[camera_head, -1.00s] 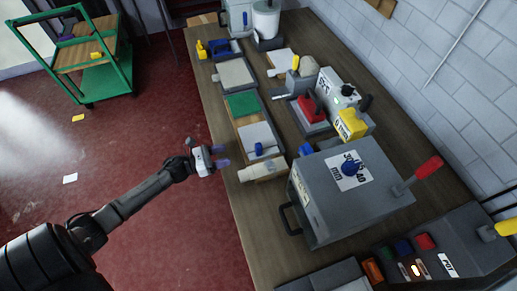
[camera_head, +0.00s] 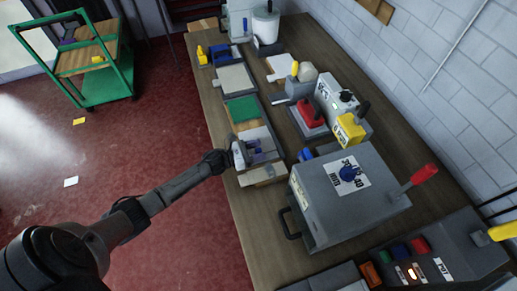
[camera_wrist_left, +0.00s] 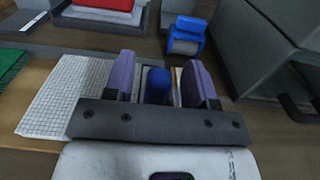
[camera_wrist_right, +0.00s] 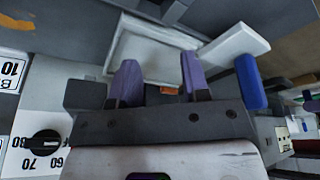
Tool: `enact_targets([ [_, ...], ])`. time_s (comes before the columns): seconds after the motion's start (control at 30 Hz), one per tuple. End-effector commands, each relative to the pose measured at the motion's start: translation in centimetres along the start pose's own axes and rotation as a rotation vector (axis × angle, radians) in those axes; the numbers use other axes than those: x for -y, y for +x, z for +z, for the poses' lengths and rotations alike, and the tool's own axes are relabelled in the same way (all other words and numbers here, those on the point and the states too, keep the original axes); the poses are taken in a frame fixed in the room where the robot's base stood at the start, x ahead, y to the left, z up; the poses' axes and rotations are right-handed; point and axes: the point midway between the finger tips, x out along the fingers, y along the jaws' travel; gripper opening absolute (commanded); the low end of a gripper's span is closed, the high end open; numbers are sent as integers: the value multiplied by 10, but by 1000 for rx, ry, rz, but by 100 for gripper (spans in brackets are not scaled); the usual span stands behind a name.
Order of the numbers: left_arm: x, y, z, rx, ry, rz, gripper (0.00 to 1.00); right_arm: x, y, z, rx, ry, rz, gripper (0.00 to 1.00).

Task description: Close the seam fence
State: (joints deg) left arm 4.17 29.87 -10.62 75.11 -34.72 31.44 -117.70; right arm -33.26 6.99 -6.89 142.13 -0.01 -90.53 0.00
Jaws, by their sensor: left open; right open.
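My left gripper (camera_head: 254,147) is open over the near end of the long fixture at the table's left edge. In the left wrist view its two purple fingers (camera_wrist_left: 159,82) stand either side of a blue knob (camera_wrist_left: 157,86), with gaps beside it. I cannot tell which part is the seam fence; the knob appears to belong to this fixture. A white gridded plate (camera_wrist_left: 75,95) lies to the left of the knob. A cream bar (camera_head: 262,174) lies across the fixture's near end. My right gripper (camera_wrist_right: 158,82) is open and empty in its wrist view, near a white tray-like part (camera_wrist_right: 150,50).
A large grey box (camera_head: 345,205) with a front handle stands to the right of my left gripper. A blue roller piece (camera_wrist_left: 186,36) is beyond the fingers. A green pad (camera_head: 241,108) lies on the fixture's far part. A red-topped press (camera_head: 311,113) stands behind.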

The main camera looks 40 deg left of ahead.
Motion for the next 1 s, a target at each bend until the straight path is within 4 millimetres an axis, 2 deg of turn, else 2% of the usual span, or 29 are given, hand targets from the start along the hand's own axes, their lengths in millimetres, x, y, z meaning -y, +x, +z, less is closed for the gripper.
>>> enact_targets([
  [0.4,0,5,0,-1,0,0,51,-1,0,0,0,-3,3,43],
  [0.93,0,4,0,-1,0,0,0,2,0,-1,-1,6,-5,43],
  [1.0,0,4,0,-1,0,0,0,2,0,-1,-1,6,-5,43],
])
